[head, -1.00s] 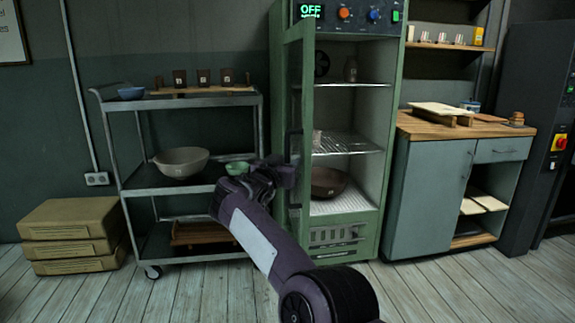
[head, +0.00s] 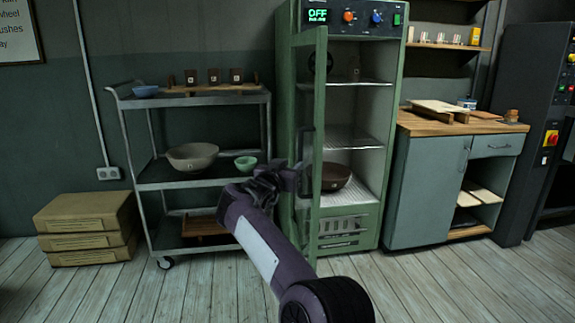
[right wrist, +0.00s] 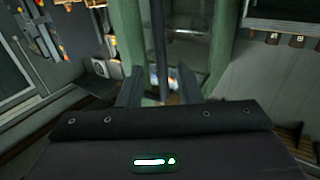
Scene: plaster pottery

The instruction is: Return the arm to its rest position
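My right gripper (head: 284,178) is at the end of the purple arm in the head view, just left of the open green cabinet door (head: 319,115). The door's dark upright handle (head: 304,150) is close beside it. In the right wrist view the two fingers (right wrist: 160,90) stand apart. A dark upright bar, likely the handle, shows in line with the gap between them. I cannot tell whether it is between the fingers or beyond them. The gripper holds nothing that I can make out. My left gripper is not in view.
The green cabinet (head: 340,210) has a brown bowl (head: 336,177) on its lower shelf. A cart (head: 155,185) to the left carries a beige bowl (head: 192,157) and a green bowl (head: 246,163). Stacked boxes (head: 88,215) stand further left. A grey workbench (head: 425,190) stands right; the front floor is clear.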

